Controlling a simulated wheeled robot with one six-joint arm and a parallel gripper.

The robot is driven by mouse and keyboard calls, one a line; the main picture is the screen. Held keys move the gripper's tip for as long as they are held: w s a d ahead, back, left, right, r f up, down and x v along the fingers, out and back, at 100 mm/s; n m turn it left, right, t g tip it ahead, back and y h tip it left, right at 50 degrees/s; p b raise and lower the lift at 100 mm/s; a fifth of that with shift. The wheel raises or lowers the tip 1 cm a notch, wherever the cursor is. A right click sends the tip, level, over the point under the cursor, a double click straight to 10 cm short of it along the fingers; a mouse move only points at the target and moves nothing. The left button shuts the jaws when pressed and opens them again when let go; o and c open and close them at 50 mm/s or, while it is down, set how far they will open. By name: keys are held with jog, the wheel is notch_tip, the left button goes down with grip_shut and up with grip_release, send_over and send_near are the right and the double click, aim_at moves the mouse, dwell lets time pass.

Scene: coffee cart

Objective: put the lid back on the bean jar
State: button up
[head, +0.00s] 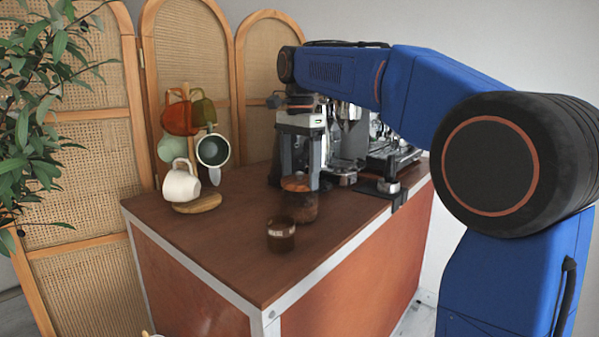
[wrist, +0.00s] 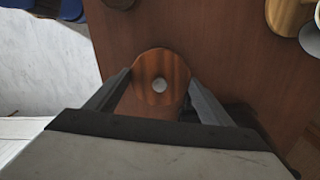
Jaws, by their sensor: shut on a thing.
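A round wooden lid with a pale spot at its centre (wrist: 160,70) is between the two fingers of my gripper (wrist: 158,88) in the wrist view. In the head view the lid (head: 297,183) shows edge-on below my gripper (head: 298,178), which is shut on it. In the wrist view the lid and gripper hide most of what is below.
A white mug (head: 181,186) is by a round wooden board (head: 197,204), beside hanging mugs. The espresso machine (head: 350,145) is behind. The counter's (head: 225,250) front left is clear.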

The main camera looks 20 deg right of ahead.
dwell(0.4)
jog(key=o, duration=1.1)
jog(key=shift+o, duration=0.5)
jog(key=shift+r, duration=0.15)
jog(key=shift+r, duration=3.35)
grip_shut()
jog(key=shift+f, duration=2.15)
